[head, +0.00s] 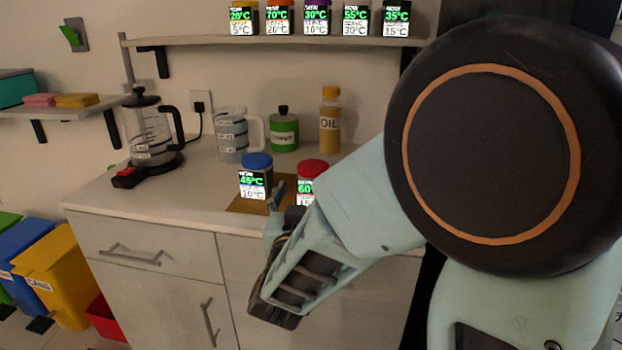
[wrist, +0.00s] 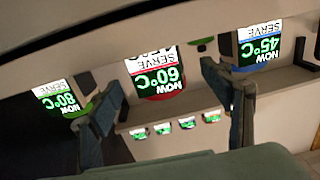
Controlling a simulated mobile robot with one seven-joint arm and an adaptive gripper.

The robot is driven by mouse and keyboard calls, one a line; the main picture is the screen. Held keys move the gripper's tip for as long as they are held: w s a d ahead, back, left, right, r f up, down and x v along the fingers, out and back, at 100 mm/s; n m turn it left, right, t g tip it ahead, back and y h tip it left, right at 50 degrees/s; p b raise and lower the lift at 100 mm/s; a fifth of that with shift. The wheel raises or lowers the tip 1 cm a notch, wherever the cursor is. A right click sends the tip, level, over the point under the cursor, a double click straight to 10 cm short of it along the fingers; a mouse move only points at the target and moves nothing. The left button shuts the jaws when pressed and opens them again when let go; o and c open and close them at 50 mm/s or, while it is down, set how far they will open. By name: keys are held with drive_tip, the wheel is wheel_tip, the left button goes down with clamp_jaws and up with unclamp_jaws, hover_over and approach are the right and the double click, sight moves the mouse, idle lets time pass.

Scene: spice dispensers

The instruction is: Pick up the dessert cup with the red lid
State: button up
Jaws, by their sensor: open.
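The dessert cup with the red lid (head: 311,169) stands on the counter in the head view, partly hidden behind my arm. Its label reads 60. In the wrist view, which looks upside down, the same red-lidded cup (wrist: 155,77) shows between my two fingers, farther off. My gripper (head: 284,200) is open and empty at the counter's front edge, in front of and to the left of the cup. Its fingers (wrist: 160,80) also show in the wrist view, spread to either side of the cup and apart from it.
A blue-lidded cup (head: 256,176) labelled 45 stands to the left on a brown mat (head: 236,207). A green-lidded cup (wrist: 62,98) labelled 80 shows in the wrist view. A kettle (head: 151,128), jug (head: 232,135), green canister (head: 284,132) and oil bottle (head: 329,122) stand behind.

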drive_tip(key=w, duration=0.2)
drive_tip(key=w+d+b, duration=0.1)
drive_tip(key=w, duration=0.2)
drive_tip(key=shift+w+d, duration=0.1)
drive_tip(key=shift+w, duration=0.2)
drive_tip(key=shift+r, duration=0.1)
drive_tip(key=shift+c, duration=0.4)
drive_tip(key=c, duration=1.3)
drive_tip(key=shift+r, duration=0.15)
drive_tip(key=shift+c, duration=0.2)
